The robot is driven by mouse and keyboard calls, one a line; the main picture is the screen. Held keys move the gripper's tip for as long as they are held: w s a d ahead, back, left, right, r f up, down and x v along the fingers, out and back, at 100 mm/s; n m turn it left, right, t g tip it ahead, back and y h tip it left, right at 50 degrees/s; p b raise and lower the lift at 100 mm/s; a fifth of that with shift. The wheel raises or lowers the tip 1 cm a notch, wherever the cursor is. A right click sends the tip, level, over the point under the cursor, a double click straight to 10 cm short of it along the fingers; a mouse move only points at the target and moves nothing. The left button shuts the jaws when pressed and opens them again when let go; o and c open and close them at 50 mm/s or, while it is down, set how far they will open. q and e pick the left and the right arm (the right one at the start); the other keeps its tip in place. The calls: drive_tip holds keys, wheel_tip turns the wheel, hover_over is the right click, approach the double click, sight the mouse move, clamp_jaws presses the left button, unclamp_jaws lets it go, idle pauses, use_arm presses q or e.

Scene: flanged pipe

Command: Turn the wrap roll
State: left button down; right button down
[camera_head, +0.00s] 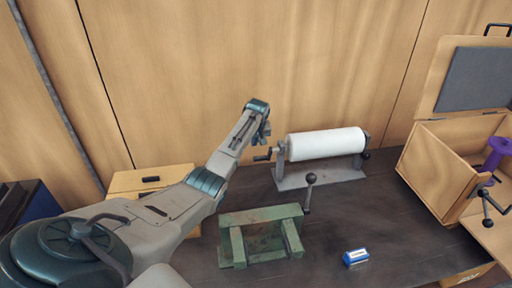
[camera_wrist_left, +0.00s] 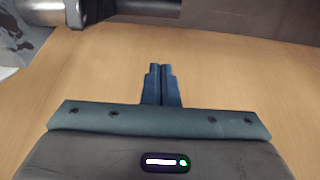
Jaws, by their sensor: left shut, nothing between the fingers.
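The white wrap roll (camera_head: 325,144) lies level on a grey metal stand (camera_head: 320,179) near the wooden back wall. A dark crank handle (camera_head: 262,157) sticks out at the roll's left end. My left gripper (camera_head: 266,132) is above and close to this crank, left of the roll, and appears apart from it. In the left wrist view, its fingers (camera_wrist_left: 161,86) are shut together with nothing between them. A dark bar with a grey metal collar crosses the top of that view; I cannot tell which part it is. My right gripper is not in view.
A green metal frame (camera_head: 262,216) stands in front, with a black-knobbed lever (camera_head: 309,190) beside it. A small blue-and-white block (camera_head: 355,256) lies on the dark table. An open wooden box (camera_head: 436,170) with a purple spool (camera_head: 495,152) is at right. A wooden box (camera_head: 125,183) is at left.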

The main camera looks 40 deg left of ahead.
use_arm(q)
drive_tip(key=shift+s+d+f+p, duration=1)
drive_tip(key=shift+s+d+p, duration=0.15)
drive_tip(key=shift+d, duration=0.1)
